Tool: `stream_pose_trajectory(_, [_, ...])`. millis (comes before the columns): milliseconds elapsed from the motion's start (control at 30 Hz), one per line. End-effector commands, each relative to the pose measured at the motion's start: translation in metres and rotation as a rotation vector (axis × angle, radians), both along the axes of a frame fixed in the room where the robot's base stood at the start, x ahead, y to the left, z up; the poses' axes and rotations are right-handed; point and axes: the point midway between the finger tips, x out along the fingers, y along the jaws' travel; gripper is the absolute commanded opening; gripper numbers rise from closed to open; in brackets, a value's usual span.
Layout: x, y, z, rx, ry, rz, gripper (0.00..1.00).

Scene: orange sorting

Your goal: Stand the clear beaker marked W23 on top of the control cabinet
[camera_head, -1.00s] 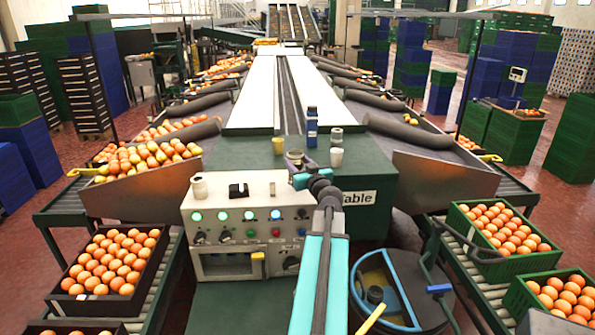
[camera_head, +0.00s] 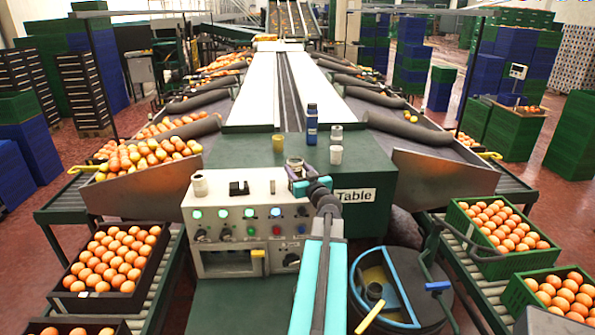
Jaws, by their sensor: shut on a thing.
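The control cabinet (camera_head: 240,262) stands in front of me, a pale box with lit buttons and knobs on its front. My gripper (camera_head: 297,176) is at the end of my arm, near the back right edge of the cabinet top. It is shut on a small clear beaker (camera_head: 294,163), which looks upright. The beaker shows against the green table behind the cabinet. Its marking W23 is too small to read, and my wrist hides part of the gripper. I cannot tell whether the beaker's base touches anything.

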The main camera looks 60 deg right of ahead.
Motion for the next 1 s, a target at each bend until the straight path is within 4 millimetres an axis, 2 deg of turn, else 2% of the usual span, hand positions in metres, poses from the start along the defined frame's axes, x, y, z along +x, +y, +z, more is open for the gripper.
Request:
stream_pose_trajectory(33, [0.0, 0.0, -0.001, -0.001, -0.001, 0.0, 0.1])
stream_pose_trajectory(67, [0.0, 0.0, 0.0, 0.0, 0.0, 0.0, 0.49])
stream_pose_trajectory(133, [0.0, 0.0, 0.0, 0.0, 0.0, 0.0, 0.6])
stream_pose_trajectory(167, [0.0, 0.0, 0.0, 0.0, 0.0, 0.0, 0.62])
stream_pose_trajectory(700, [0.0, 0.0, 0.004, 0.0, 0.001, 0.0, 0.62])
stream_pose_trajectory(1000, [-0.022, 0.017, 0.0, -0.001, 0.0, -0.002, 0.62])
